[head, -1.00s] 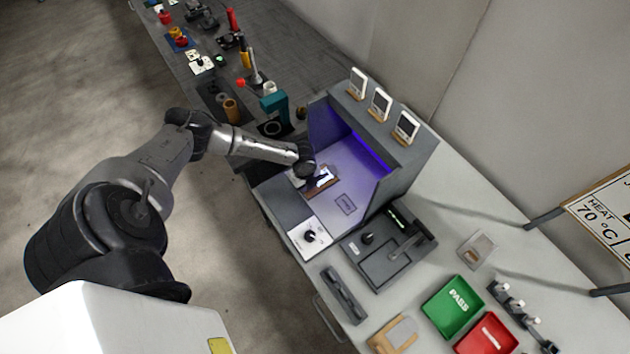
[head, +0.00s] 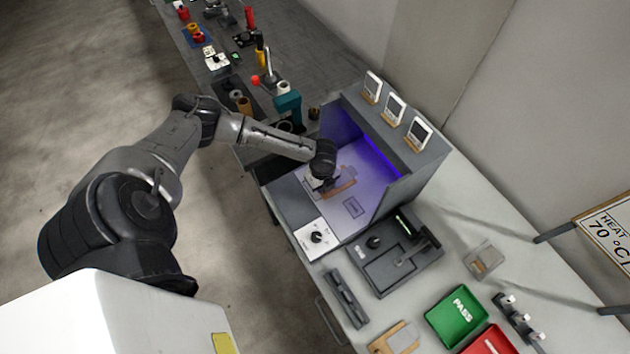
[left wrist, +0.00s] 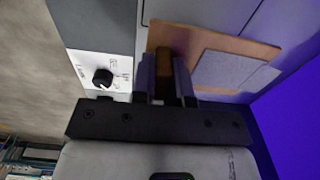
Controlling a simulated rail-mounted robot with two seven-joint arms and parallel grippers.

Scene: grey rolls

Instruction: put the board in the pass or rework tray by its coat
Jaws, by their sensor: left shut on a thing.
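The board (left wrist: 205,39) is a brown plate with a grey panel (left wrist: 236,70) on it. It is in the purple-lit booth (head: 350,165), and only part of it (head: 345,189) shows in the head view beside my gripper. My left gripper (left wrist: 167,72) is shut on a brown part of the board, its two fingers either side. It also shows in the head view (head: 322,184), low at the booth's open side. The green PASS tray (head: 457,316) stands at lower right. The red tray (head: 489,343) is beside it, cut by the frame edge. My right gripper is out of view.
A knob panel (head: 317,238) is at the booth's front corner. A dark fixture with a lever (head: 395,262) stands between booth and trays. Three small framed cards (head: 395,108) top the booth. A teal tool (head: 288,105) is close behind my wrist.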

